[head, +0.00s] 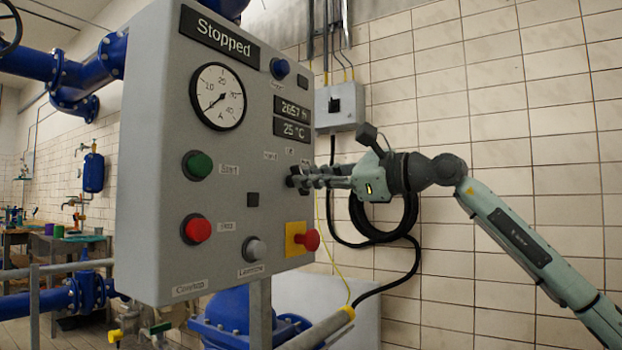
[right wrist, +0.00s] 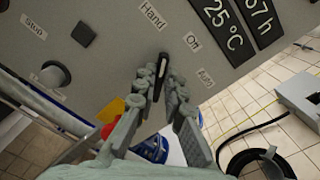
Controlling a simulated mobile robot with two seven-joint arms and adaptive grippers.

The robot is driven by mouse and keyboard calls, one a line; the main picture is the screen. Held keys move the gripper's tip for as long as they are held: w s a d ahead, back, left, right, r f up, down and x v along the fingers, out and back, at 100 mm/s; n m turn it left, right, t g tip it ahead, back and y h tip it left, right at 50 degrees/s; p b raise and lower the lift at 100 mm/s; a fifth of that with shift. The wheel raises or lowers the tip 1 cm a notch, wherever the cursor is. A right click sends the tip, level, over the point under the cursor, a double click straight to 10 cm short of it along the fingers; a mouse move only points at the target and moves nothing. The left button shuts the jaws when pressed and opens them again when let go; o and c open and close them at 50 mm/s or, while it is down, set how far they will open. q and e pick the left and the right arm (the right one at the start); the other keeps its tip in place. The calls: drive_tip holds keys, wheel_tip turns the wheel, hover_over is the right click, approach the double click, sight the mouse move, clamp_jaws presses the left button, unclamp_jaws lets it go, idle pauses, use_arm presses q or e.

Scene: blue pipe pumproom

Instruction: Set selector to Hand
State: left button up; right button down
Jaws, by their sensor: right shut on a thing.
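The selector is a small black knob on the grey control panel (head: 150,170), with the labels Hand, Off and Auto around it. In the right wrist view the selector (right wrist: 162,62) shows between my fingertips, its dark top end poking out. I cannot tell for sure which label it points to. My right gripper (head: 300,178) reaches in from the right and is shut on the selector; it also shows in the right wrist view (right wrist: 163,82). The fingers hide most of the knob. The Hand label (right wrist: 152,14) and Off label (right wrist: 192,41) are readable. My left gripper is not in view.
The panel display (head: 220,33) reads Stopped. A red emergency button (head: 311,240) on a yellow plate sits just below my right gripper. A green button (head: 198,165) and a red button (head: 196,229) are farther left. A coiled black hose (head: 372,236) hangs on the tiled wall behind.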

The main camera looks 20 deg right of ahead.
drive_tip(key=shift+n, duration=0.6)
drive_tip(key=c, duration=1.6)
unclamp_jaws()
drive_tip(key=v, duration=1.2)
